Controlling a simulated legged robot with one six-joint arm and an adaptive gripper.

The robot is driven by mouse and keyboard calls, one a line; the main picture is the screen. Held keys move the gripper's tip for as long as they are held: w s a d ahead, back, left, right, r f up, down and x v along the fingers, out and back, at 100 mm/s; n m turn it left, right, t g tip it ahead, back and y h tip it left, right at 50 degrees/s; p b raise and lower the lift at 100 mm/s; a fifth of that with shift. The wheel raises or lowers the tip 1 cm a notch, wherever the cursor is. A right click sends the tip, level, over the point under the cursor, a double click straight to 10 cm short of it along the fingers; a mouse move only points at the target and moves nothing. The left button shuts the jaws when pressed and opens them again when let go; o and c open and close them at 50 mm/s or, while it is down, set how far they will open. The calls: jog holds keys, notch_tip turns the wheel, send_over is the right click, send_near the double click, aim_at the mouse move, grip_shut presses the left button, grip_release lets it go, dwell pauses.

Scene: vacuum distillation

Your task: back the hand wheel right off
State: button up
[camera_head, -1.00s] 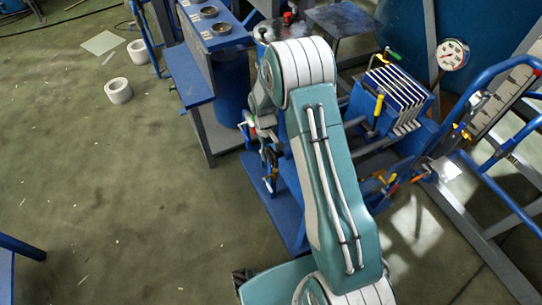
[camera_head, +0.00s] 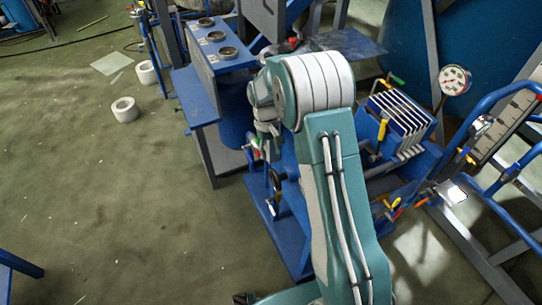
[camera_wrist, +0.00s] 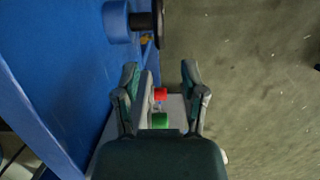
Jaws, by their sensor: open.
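My gripper (camera_wrist: 160,76) is open, with two dark fingers apart and nothing held between them. In the wrist view a dark hand wheel (camera_wrist: 158,22), seen nearly edge-on, stands off the blue wall on a short dark stem from a round blue boss (camera_wrist: 116,22). It lies ahead of my fingertips, up and slightly left, apart from them. In the head view my arm hides most of the gripper. A dark shape (camera_head: 278,179) low beside the blue frame may be the wheel, but I cannot tell for sure.
A red part (camera_wrist: 160,94) and a green part (camera_wrist: 159,120) show between my fingers, seemingly beyond them. A blue wall (camera_wrist: 70,70) runs along the left; open floor (camera_wrist: 260,90) lies right. A plate stack (camera_head: 400,115) and a pressure gauge (camera_head: 455,79) stand right of my arm.

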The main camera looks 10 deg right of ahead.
aim_at(275, 180)
jog(key=s+t, duration=0.3)
jog(key=shift+s+d+f+y, duration=0.2)
jog(key=shift+d+f+y, duration=0.1)
jog(key=shift+d, duration=0.1)
notch_tip(275, 180, down, 11)
jog(key=shift+r, duration=0.2)
grip_shut()
